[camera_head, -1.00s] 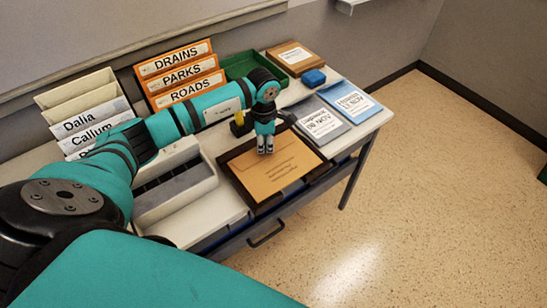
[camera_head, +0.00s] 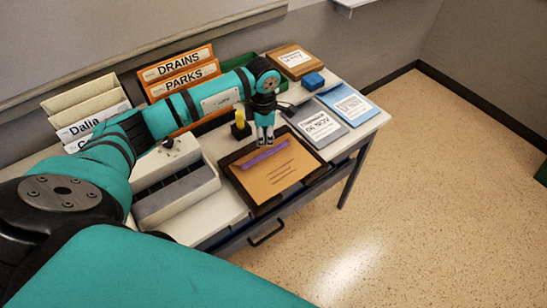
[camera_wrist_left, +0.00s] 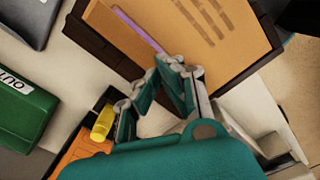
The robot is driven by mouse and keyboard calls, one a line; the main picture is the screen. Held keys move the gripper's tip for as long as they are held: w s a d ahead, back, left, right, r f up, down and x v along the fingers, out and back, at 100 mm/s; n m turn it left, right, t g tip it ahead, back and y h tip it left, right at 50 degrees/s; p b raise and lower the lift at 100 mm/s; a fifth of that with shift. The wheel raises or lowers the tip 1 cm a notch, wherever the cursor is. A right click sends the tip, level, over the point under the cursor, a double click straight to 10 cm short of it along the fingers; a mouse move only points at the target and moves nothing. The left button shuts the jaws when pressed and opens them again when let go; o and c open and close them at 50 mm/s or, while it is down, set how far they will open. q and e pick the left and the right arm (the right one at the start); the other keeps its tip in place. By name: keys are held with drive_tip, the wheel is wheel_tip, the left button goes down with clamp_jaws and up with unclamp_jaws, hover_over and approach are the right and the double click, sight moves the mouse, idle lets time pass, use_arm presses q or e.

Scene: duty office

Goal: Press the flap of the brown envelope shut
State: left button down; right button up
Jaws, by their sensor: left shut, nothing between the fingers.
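The brown envelope (camera_head: 278,175) lies in a dark tray (camera_head: 262,207) on the desk, with a purple strip (camera_head: 264,155) along its far side. In the left wrist view the envelope (camera_wrist_left: 222,25) and the purple strip (camera_wrist_left: 137,28) show beyond my fingers. My left gripper (camera_head: 265,143) is shut and empty, pointing down at the envelope's far edge, close to the strip. It also shows in the left wrist view (camera_wrist_left: 178,64). I cannot tell whether the fingertips touch the envelope. My right gripper is not in view.
A yellow-topped item on a black base (camera_head: 240,122) stands just left of my left gripper. A grey slotted box (camera_head: 178,195) is left of the tray. Grey (camera_head: 318,124) and blue (camera_head: 347,103) labelled folders lie to the right. Orange files (camera_head: 178,62) stand behind.

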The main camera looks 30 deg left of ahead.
use_arm(q)
drive_tip(key=shift+r+p, duration=1.1)
drive_tip(key=shift+r, duration=0.95)
